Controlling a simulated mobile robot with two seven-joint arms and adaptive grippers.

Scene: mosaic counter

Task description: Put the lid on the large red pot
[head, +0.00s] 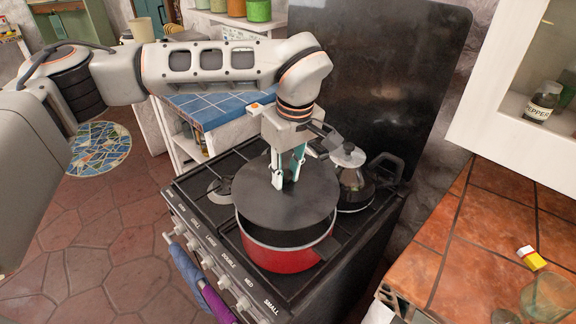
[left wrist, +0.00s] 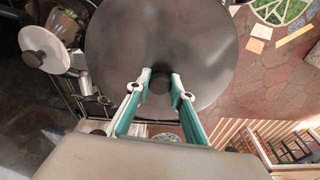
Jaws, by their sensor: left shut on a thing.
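The large red pot (head: 280,258) stands on the stove, its front rim and part of its dark inside showing. A dark round lid (head: 262,205) covers most of its opening in the head view and looks shifted toward the back left, apparently a little above the rim. My left gripper (head: 286,181) points down and is shut on the lid's knob. In the left wrist view the lid (left wrist: 160,30) fills the upper middle, with the knob (left wrist: 160,84) between the fingertips; the red pot is hidden there. My right gripper is not in view.
A small pot with a pale lid (head: 348,156) stands on the stove just behind and right of the red pot. A black panel (head: 380,80) rises behind the stove. An orange tiled counter (head: 470,245) is at right, with a glass (head: 548,298) on it.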

